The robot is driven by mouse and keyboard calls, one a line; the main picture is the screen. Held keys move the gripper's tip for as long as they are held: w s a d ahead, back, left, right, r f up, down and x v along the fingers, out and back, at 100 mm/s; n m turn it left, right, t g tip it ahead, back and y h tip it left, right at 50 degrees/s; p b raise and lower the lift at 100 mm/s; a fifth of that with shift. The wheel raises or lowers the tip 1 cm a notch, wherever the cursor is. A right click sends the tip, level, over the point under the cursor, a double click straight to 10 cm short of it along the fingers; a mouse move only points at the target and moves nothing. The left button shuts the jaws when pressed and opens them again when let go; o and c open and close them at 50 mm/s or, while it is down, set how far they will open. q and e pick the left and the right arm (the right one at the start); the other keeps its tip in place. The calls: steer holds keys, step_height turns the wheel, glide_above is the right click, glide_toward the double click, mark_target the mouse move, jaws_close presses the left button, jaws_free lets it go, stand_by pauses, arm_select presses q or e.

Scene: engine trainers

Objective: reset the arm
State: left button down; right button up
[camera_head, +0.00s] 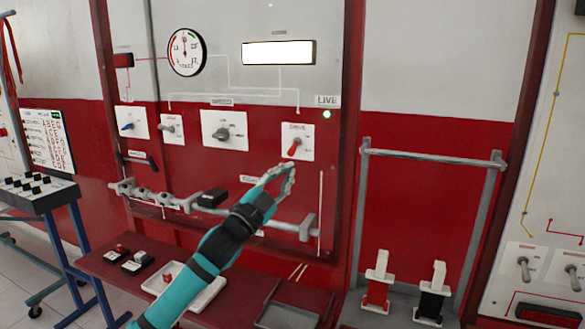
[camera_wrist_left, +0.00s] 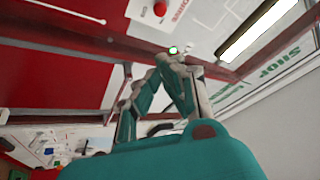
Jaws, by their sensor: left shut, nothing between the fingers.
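My left arm comes in from the lower left in the head view, teal with dark bands. Its gripper (camera_head: 287,174) is shut and empty, in front of the red panel (camera_head: 260,135), below the red switch (camera_head: 294,147) on its white plate. I cannot tell whether it touches the panel. In the left wrist view the gripper (camera_wrist_left: 168,62) has its fingertips together, near a small green light (camera_wrist_left: 173,50) in the picture. My right gripper is not in view.
A grey rail (camera_head: 165,199) runs along the panel's lower part. A red shelf (camera_head: 105,262) below holds a white tray (camera_head: 205,298) and small boxes. A metal frame (camera_head: 430,157) stands right, with red (camera_head: 377,285) and black (camera_head: 433,295) handled blocks below it.

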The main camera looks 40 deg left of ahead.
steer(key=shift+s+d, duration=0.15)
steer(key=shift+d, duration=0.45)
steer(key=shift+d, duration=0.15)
